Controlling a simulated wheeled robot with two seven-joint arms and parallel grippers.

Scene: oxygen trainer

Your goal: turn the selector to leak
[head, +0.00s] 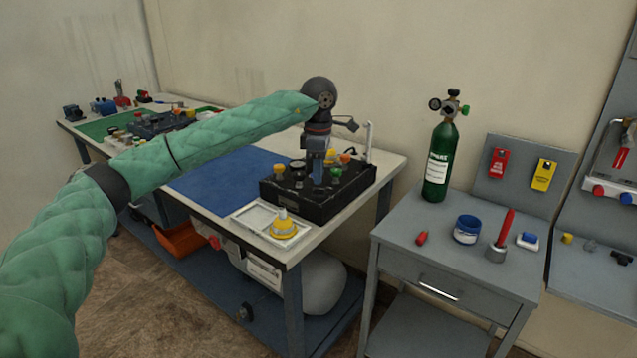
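The black control box (318,197) stands on the right end of the workbench and carries several coloured knobs on its top. My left arm reaches in from the left in a green quilted sleeve. My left gripper (317,178) points down over the middle of the box's top, with its tips at or just above the panel. It covers whatever lies right beneath it, so I cannot tell which knob is the selector or whether the tips touch it. Its finger opening is too small to make out. My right gripper is not in view.
A white tray (246,222) with a yellow part (283,225) sits in front of the box. A blue mat (226,180) lies to its left.

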